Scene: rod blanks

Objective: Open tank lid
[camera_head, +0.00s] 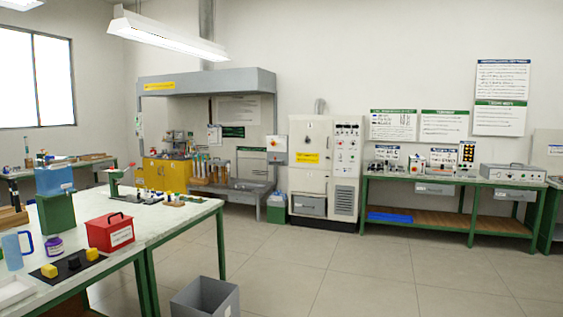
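I cannot tell for sure which thing is the tank. A yellow cabinet-like container (167,174) stands under the grey hood at the back left, with small equipment on top; no lid can be made out on it. A red box (109,232) with a dark handle on top and a white label sits on the near left table; its top looks closed. A green box with a blue upper part (54,180) stands behind it on the same table. Neither of my grippers is in view.
The near table (181,216) also holds a blue mug (12,251), a purple-labelled jar (54,246) and yellow blocks on a black mat. A grey open bin (205,297) stands on the floor before it. A control cabinet (326,170) and green workbench stand behind. The middle floor is clear.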

